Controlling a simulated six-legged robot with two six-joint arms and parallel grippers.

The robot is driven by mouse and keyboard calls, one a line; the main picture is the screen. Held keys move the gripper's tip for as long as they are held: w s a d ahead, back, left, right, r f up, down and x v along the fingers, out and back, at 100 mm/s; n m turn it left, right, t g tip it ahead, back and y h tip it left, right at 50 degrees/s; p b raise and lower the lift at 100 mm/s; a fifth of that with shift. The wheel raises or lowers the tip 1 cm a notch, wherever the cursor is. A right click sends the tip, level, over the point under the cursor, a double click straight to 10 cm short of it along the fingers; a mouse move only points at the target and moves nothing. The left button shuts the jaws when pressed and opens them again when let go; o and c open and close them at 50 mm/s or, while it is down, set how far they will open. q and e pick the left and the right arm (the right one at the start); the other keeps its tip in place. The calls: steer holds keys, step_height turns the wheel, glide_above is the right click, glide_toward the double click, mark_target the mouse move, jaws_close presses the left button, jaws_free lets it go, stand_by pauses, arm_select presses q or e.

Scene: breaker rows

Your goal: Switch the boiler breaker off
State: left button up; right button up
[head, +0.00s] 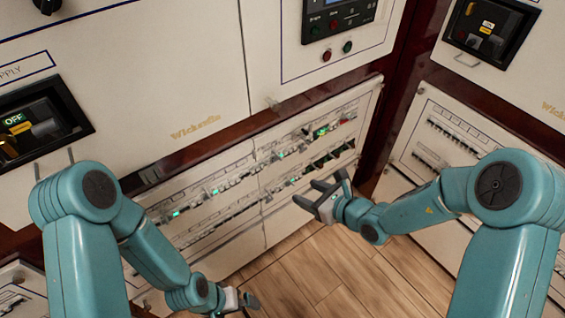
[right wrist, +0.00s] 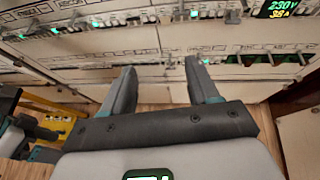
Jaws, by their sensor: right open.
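The breaker panel (head: 250,185) fills the lower middle of the head view, with rows of small breakers and several green lights. The breaker labels are too small to read, so I cannot tell which one is the boiler breaker. My right gripper (head: 322,196) is open and empty in front of the panel's lower right part. In the right wrist view its two fingers (right wrist: 163,85) point at the panel, apart, with breaker rows (right wrist: 120,55) beyond them. My left gripper (head: 240,302) is low at the bottom of the head view, near the floor; its jaws are too small to judge.
A cabinet with a black switch marked OFF (head: 14,120) stands at the left. A control display (head: 340,15) is above the panel. Another breaker panel (head: 440,135) is at the right. Wooden floor (head: 320,270) is clear between the arms.

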mark_target(281, 159)
steer(key=shift+m+t+h, duration=0.4)
steer(key=shift+m+t, duration=0.4)
steer(key=x, duration=0.5)
steer(key=w+d+r+x, duration=0.1)
steer(key=x, duration=0.5)
steer(key=w+r+x, duration=0.1)
steer(key=x, duration=0.4)
steer(key=shift+w+d+f, duration=0.15)
steer(key=shift+w+f, duration=0.05)
steer(key=shift+w, duration=0.15)
steer(key=shift+f, duration=0.1)
steer(key=c, duration=1.1)
